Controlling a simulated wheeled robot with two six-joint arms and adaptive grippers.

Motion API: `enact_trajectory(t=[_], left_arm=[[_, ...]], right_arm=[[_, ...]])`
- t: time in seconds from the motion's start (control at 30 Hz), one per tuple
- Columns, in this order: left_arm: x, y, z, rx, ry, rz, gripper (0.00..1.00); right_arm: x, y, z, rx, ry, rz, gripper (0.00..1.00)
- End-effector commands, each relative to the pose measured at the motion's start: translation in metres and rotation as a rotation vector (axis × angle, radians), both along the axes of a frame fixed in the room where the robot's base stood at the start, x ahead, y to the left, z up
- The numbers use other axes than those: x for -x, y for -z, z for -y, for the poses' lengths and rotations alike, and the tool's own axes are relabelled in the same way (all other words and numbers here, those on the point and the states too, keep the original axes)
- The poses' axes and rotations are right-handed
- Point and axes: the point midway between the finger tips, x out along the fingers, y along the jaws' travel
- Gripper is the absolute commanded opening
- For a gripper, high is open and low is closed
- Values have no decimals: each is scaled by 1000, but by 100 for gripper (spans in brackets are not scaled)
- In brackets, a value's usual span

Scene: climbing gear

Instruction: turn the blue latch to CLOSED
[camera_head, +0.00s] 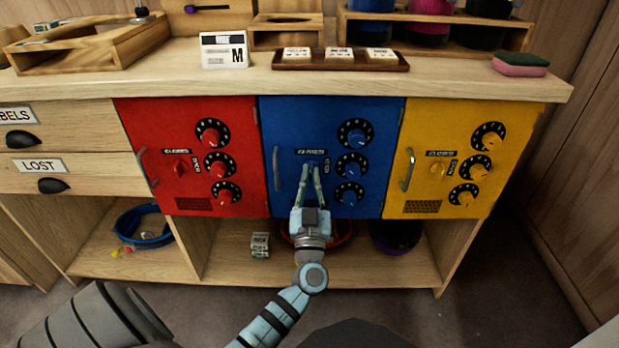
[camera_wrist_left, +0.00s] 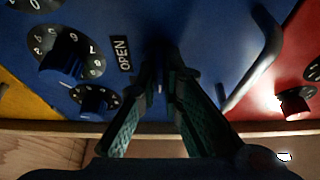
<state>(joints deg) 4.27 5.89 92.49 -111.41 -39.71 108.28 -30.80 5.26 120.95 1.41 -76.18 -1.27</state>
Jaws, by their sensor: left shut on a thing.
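The blue door (camera_head: 285,122) is the middle of three coloured doors; it also shows in the left wrist view (camera_wrist_left: 215,45). A CLOSED label (camera_head: 311,152) sits above its latch and an upright OPEN label (camera_head: 327,166) to the right of it. The OPEN label also shows in the left wrist view (camera_wrist_left: 121,53). My left gripper (camera_head: 311,166) reaches up to the door with its fingertips together on the blue latch. In the left wrist view the fingers (camera_wrist_left: 167,55) hide most of the latch, so its angle is unclear. My right gripper is out of view.
Three blue dials (camera_head: 352,165) stand close to the right of the gripper. Red (camera_head: 180,125) and yellow (camera_head: 430,120) doors flank the blue one. An open shelf (camera_head: 215,262) below holds several items.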

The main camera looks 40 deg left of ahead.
Motion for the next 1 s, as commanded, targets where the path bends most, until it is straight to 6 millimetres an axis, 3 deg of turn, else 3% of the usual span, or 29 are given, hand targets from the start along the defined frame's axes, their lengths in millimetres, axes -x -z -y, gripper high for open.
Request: enact_trajectory(t=[0.13,0.17,0.27,0.6,0.67,1.0], left_arm=[[0,-3,-1,-1,-2,8,0],[0,-3,-1,-1,-2,8,12],[0,-3,0,-2,-1,6,28],[0,-6,0,0,0,4,28],[0,-13,0,1,1,6,28],[1,-92,0,1,2,11,28]], right_arm=[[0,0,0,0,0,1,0],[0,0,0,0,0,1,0],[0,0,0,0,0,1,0],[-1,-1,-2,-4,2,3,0],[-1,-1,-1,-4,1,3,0],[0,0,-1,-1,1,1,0]])
